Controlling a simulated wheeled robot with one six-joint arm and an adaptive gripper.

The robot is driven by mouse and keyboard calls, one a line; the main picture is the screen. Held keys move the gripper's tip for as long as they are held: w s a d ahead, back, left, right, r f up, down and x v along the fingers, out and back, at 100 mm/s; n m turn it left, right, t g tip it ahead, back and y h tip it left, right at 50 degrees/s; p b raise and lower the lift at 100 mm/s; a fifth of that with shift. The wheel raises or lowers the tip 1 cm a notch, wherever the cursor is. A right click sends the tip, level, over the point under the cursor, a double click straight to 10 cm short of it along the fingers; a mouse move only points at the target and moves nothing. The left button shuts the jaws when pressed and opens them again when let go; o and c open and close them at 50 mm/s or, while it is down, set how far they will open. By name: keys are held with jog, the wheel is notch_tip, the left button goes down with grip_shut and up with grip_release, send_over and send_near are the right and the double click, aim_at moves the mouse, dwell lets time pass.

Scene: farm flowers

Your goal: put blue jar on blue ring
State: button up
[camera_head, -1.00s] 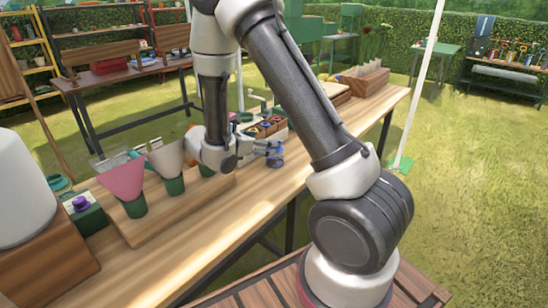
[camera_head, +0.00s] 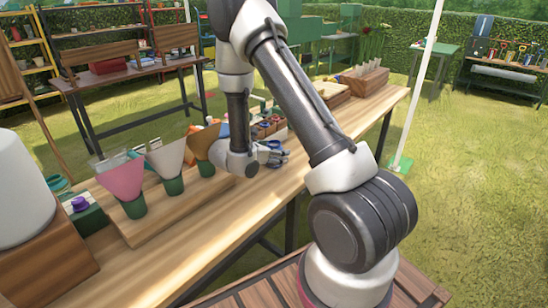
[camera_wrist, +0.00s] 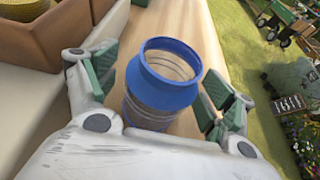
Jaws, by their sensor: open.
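The blue jar (camera_wrist: 158,88) shows in the wrist view, upright on the wooden table, with a wide blue rim and a clear band below it. My gripper (camera_wrist: 158,95) is open, with one green-padded finger on each side of the jar; a gap shows on the right, and contact on the left cannot be told. In the head view my gripper (camera_head: 272,152) is low over the table's front edge, and the jar is mostly hidden by its fingers. I cannot make out the blue ring clearly in either view.
Several cones in green cups, including a pink cone (camera_head: 123,181), stand on a wooden board left of my gripper. A wooden box (camera_head: 365,80) sits at the table's far end. A brown box (camera_wrist: 45,35) stands left of the jar. Grass lies beyond the table's right edge.

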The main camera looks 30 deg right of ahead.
jog(key=c, duration=1.3)
jog(key=shift+c, duration=0.2)
